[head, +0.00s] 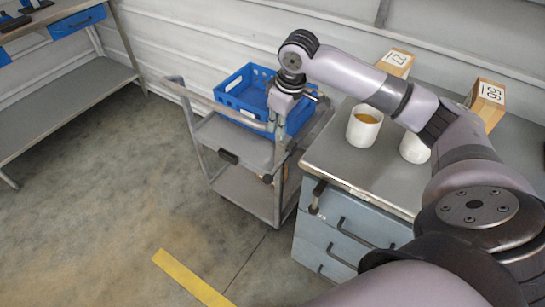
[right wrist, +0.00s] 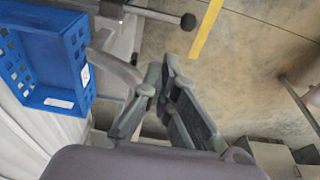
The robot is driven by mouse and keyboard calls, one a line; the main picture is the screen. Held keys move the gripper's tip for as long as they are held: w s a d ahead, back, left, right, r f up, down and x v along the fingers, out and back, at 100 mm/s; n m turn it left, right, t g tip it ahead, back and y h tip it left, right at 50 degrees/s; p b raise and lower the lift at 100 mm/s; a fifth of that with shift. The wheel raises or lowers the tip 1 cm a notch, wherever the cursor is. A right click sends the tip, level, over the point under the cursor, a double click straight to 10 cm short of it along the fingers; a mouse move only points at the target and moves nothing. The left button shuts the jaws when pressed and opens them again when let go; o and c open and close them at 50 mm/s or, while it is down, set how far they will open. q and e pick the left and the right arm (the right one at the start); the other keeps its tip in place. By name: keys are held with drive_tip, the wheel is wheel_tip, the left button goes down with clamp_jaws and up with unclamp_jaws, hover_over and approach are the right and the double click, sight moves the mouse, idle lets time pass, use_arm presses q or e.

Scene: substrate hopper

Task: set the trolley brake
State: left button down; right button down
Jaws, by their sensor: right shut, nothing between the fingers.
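The grey trolley (head: 240,190) stands left of the drawer bench in the head view, with a blue crate (head: 240,92) on its top. A thin lever with a dark round knob (head: 267,178) runs from a black block (head: 228,156) on the trolley's near side. The knob (right wrist: 188,20) also shows at the top of the right wrist view. My right gripper (head: 277,138) points down by the trolley's top rail, near the crate. Its fingertips (right wrist: 160,76) are together, empty, and apart from the knob in the picture. My left gripper is out of view.
The drawer bench (head: 345,215) stands close on the trolley's right, with white pots (head: 364,126) and cardboard boxes (head: 487,102) on it. A shelf table (head: 75,100) is at the left. The floor in front is open, with a yellow stripe (head: 190,278).

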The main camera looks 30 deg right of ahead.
hover_over(280, 164)
drive_tip(key=w+a, duration=0.1)
drive_tip(key=a, duration=0.1)
drive_tip(key=s+d+x, duration=0.1)
drive_tip(key=s+x, duration=0.1)
drive_tip(key=x, duration=0.8)
drive_tip(key=shift+s+x, duration=0.25)
drive_tip(key=shift+x, duration=0.75)
drive_tip(key=shift+s+x, duration=0.25)
drive_tip(key=shift+x, duration=0.75)
drive_tip(key=shift+f, duration=0.1)
